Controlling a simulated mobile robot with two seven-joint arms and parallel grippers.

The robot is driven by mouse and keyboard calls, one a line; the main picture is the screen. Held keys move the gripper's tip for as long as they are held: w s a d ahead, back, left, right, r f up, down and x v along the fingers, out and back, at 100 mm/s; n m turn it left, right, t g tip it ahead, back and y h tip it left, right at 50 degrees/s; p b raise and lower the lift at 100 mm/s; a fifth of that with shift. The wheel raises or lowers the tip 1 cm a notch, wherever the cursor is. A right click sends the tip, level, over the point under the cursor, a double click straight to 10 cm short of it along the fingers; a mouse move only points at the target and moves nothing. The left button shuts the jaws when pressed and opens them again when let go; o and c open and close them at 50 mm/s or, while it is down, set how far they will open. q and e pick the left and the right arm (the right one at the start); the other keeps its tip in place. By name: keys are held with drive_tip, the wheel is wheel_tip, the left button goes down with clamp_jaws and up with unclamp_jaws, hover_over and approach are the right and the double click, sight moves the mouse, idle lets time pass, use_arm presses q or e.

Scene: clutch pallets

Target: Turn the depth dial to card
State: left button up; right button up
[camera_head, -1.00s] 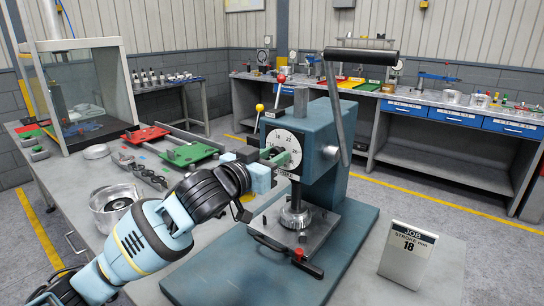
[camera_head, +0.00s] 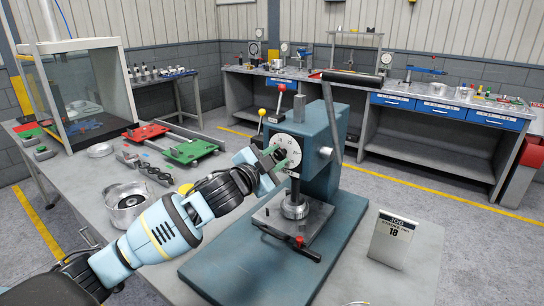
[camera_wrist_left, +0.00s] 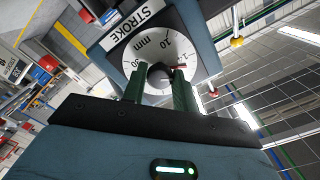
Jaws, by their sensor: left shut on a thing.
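The depth dial (camera_head: 291,141) is a round white face with numbers on the front of a teal press (camera_head: 322,135). My left gripper (camera_head: 273,156) is at the dial, its green fingers shut on the dark central knob (camera_wrist_left: 158,81). The left wrist view shows the dial face (camera_wrist_left: 165,45) close up, with "mm" on it, a small red mark right of the knob and a "STROKE" plate above. The fingers hide part of the face, and I cannot read the exact setting. A white job card (camera_head: 391,240) reads "STROKE mm 18". My right gripper is not in view.
The press stands on a teal base (camera_head: 215,262). Its long lever (camera_head: 331,110) rises on the right, with a round-topped tool (camera_head: 294,207) below. A metal pot (camera_head: 127,200) and red and green fixtures (camera_head: 190,150) lie left. The table right of the card is clear.

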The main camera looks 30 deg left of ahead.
use_arm(q)
drive_tip(key=m, duration=0.3)
drive_tip(key=shift+m, duration=1.8)
drive_tip(key=o, duration=1)
drive_tip(key=shift+c, duration=0.2)
drive_tip(key=shift+s, duration=0.15)
drive_tip(key=s+a, duration=0.1)
drive_tip(key=s, duration=0.6)
drive_tip(key=shift+s, duration=0.25)
